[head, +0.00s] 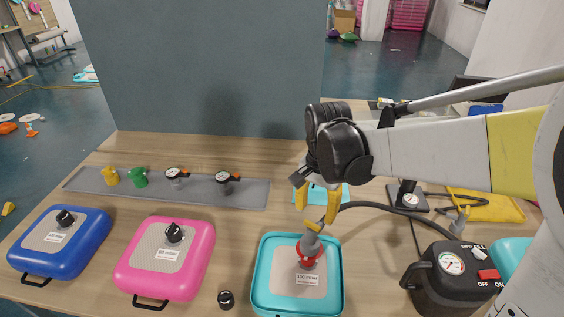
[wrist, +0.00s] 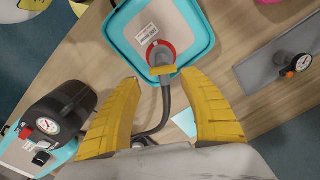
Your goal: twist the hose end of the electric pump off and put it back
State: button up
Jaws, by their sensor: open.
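The hose end (head: 311,243) is a grey fitting with a red ring and a yellow part. It stands on the teal inflatable track (head: 262,296), at its grey patch, and also shows in the wrist view (wrist: 158,54). Its dark hose (head: 375,206) curves right to the black electric pump (head: 430,290), which has a gauge and a red switch; the pump is at the left in the wrist view (wrist: 52,118). My gripper (head: 318,203) is open just above the hose end. In the wrist view its yellow fingers (wrist: 160,84) are spread on both sides, apart from it.
A pink track (head: 150,284) and a blue track (head: 40,268) lie to the left. A black cap (head: 226,299) lies between pink and teal. A grey strip (head: 200,190) behind holds several valves and gauges. A yellow pouch (head: 485,205) lies at the right.

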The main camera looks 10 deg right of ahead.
aim_at(309, 236)
jog(key=shift+w+a, duration=0.2)
jog(key=shift+w, duration=0.1)
jog(key=shift+f, duration=0.3)
notch_tip(309, 236, down, 10)
jog(key=b, duration=0.2)
jog(key=shift+f+b, duration=0.25)
jog(key=shift+b, duration=0.15)
grip_shut()
jog(key=m, duration=0.4)
jog(key=shift+b, duration=0.35)
jog(key=shift+a+m, duration=0.1)
jog(key=shift+m, duration=0.7)
